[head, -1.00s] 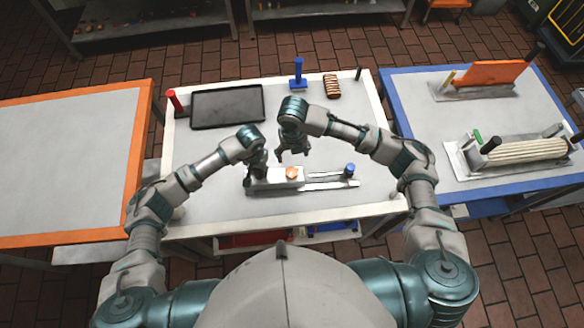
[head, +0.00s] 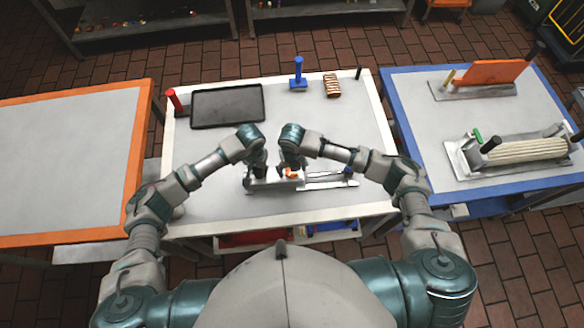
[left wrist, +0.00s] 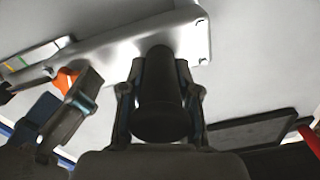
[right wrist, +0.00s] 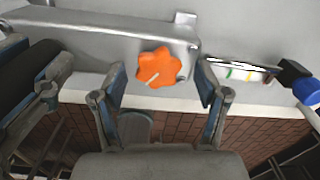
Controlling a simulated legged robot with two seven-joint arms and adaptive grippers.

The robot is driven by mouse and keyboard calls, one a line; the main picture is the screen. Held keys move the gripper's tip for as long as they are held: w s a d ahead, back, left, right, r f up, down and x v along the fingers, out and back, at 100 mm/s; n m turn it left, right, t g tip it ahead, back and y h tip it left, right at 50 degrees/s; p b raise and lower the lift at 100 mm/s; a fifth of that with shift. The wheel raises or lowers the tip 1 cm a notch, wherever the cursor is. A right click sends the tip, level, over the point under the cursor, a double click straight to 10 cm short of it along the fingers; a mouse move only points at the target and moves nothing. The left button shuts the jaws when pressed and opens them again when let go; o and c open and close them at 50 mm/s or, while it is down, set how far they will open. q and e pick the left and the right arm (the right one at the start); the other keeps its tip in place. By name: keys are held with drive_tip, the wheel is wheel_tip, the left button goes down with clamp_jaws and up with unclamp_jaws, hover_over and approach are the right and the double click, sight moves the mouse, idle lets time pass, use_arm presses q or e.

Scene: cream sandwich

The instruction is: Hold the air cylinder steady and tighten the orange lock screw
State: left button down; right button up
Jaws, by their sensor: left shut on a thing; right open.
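The silver device, which I take to be the air cylinder (right wrist: 90,30), lies on the white-edged table; it also shows in the left wrist view (left wrist: 130,42). My left gripper (left wrist: 160,75) is shut on a black cylindrical grip (left wrist: 160,110) that stands up from one end of it. The orange lock screw (right wrist: 160,68) is a lobed knob on the device's side, with a pale mark on its face. My right gripper (right wrist: 158,92) is open, its fingers on either side of the knob and apart from it. In the head view the right gripper partly hides the orange screw (head: 292,173).
A dark tray (head: 228,105), a blue-handled tool (head: 298,76) and a brown striped item (head: 332,86) lie at the table's back. A narrow bar with coloured marks (right wrist: 240,72) and a blue knob (right wrist: 306,90) extends from the device. The table front is clear.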

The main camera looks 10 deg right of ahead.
drive_tip(key=c, duration=1.2)
drive_tip(key=shift+o, duration=0.2)
